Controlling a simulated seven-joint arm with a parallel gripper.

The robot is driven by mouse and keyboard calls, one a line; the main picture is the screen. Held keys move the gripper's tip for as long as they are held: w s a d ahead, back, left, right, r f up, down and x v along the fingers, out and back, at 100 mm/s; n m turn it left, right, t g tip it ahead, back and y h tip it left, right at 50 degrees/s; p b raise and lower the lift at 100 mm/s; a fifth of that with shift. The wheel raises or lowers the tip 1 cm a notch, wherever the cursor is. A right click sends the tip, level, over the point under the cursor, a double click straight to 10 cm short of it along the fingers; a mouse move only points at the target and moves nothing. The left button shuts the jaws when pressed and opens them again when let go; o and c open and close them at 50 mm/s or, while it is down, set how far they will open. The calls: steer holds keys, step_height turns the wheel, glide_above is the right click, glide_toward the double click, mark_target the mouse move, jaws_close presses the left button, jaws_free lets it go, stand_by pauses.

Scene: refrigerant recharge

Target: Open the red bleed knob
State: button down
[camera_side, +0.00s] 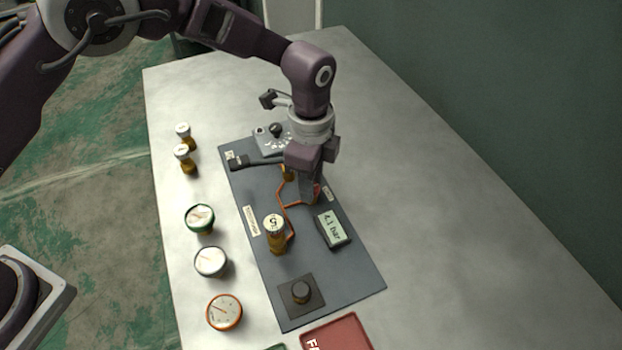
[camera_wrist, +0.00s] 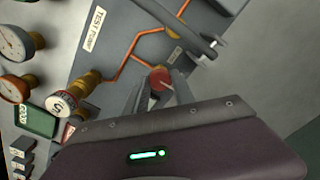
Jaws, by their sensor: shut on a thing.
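The red bleed knob (camera_wrist: 160,78) is a small round red cap with a pale line across its top, in the middle of the wrist view. My gripper (camera_wrist: 156,90) is shut on it, with a grey finger on either side. In the side view my gripper (camera_side: 309,197) points down at the dark panel (camera_side: 345,275), and its fingers and wrist mostly hide the knob. Orange piping (camera_side: 283,200) runs along the panel to the knob's area. A display (camera_side: 333,230) on the panel reads 4.1 bar.
A brass fitting with a white S cap (camera_side: 275,235) stands left of my gripper. Gauges (camera_side: 210,262) line the table's left side. A red tray (camera_side: 338,335) is in front; the table's right side is clear.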

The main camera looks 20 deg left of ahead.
steer(key=n, duration=0.8)
steer(key=shift+n, duration=0.4)
steer(key=n, duration=0.4)
steer(key=shift+n, duration=0.3)
steer(key=n, duration=0.4)
steer(key=shift+n, duration=0.3)
steer(key=c, duration=1.1)
jaws_free()
steer(key=shift+o, duration=0.2)
steer(key=shift+r, duration=0.1)
